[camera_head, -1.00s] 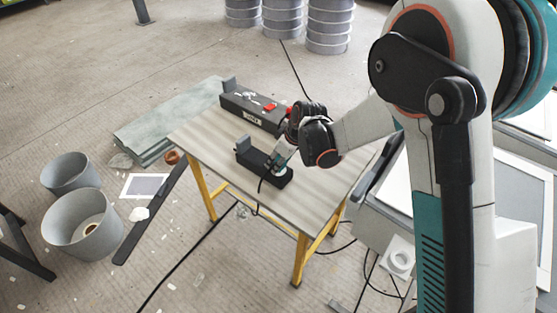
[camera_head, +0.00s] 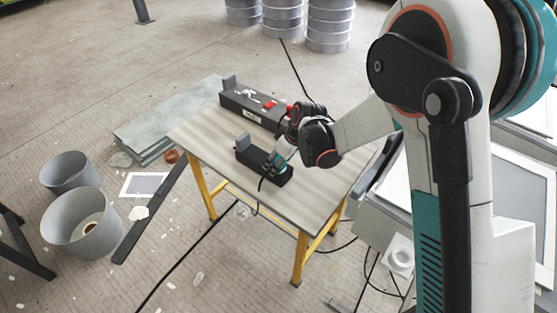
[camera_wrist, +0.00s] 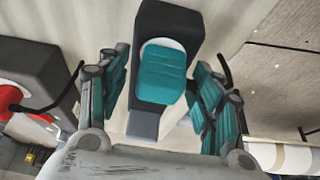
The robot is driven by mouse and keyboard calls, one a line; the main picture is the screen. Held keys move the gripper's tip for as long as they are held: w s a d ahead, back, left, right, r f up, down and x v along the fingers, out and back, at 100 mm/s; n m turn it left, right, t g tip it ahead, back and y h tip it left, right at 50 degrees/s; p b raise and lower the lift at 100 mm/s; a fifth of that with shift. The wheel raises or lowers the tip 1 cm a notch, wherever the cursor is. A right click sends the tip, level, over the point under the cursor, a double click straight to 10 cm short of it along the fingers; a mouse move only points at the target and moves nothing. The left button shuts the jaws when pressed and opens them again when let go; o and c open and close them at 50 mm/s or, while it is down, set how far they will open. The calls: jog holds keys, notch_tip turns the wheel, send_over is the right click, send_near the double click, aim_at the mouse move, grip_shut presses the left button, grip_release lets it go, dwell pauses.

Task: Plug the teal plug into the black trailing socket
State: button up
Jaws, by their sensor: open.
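The black trailing socket (camera_head: 250,154) lies on the table, with a grey block at its far-left end. In the wrist view, the socket (camera_wrist: 166,18) runs down the middle. The teal plug (camera_wrist: 162,75) stands over its round white outlet, whose rim shows above the plug; how deep it sits is hidden. In the head view, the plug is a small teal patch (camera_head: 279,162) by the fingers. My gripper (camera_wrist: 160,62) is open, with teal-padded fingers on either side of the plug and visible gaps to both. In the head view, my gripper (camera_head: 281,155) is over the socket's near-right end.
A longer dark unit (camera_head: 240,102) with red parts lies behind the socket on the table (camera_head: 213,150). A black cable hangs over the table's front edge. Grey buckets (camera_head: 80,225) and slabs (camera_head: 150,140) are on the floor to the left. The table's left part is clear.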

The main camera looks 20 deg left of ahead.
jog(key=v, duration=1.2)
jog(key=shift+d, duration=0.1)
